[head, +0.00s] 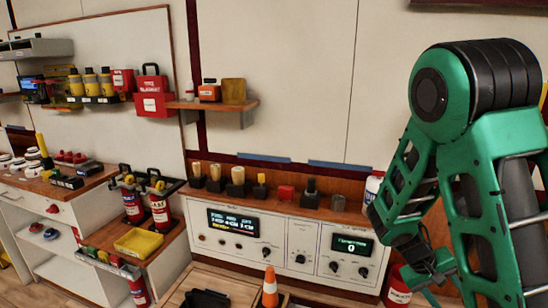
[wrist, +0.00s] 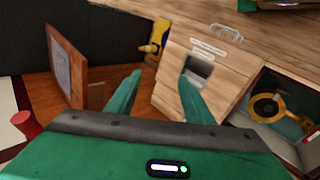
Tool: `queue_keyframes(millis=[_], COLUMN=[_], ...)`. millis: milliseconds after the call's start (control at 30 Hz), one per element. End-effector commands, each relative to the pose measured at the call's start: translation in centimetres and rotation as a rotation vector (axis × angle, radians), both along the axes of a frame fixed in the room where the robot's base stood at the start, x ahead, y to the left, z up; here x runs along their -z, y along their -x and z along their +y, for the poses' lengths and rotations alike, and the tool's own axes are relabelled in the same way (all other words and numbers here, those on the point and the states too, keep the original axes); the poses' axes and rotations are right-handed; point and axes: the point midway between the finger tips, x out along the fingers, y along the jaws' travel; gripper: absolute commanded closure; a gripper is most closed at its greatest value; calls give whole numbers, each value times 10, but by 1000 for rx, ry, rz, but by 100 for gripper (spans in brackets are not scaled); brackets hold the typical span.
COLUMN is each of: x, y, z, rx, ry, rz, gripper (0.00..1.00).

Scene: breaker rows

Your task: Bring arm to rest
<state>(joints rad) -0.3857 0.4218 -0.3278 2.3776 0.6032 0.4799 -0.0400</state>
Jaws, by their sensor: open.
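My green arm is folded on the right side of the head view, with its elbow high and the forearm sloping down. My gripper (head: 428,268) hangs low beside the right end of the white control panel (head: 290,240); its jaws are hard to make out there. In the wrist view my gripper (wrist: 159,76) shows two green fingers spread apart with nothing between them. A light wooden box (wrist: 195,75) with a labelled slot lies beyond the fingers. I cannot tell whether the fingers touch anything.
A white bottle (head: 372,188) stands on the ledge near my forearm. An orange cone (head: 270,287) stands in front of the panel. Fire extinguishers (head: 160,211) stand at the left. In the wrist view, a wooden frame (wrist: 68,65) and an open box (wrist: 275,105) flank the fingers.

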Motion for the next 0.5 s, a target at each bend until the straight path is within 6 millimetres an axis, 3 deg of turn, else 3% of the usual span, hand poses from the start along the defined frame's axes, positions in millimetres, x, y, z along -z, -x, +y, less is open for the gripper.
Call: queue_keyframes(millis=[500], x=[-78], y=[99], z=[8], rx=[291], ry=[-378], rz=[-127], gripper=[53])
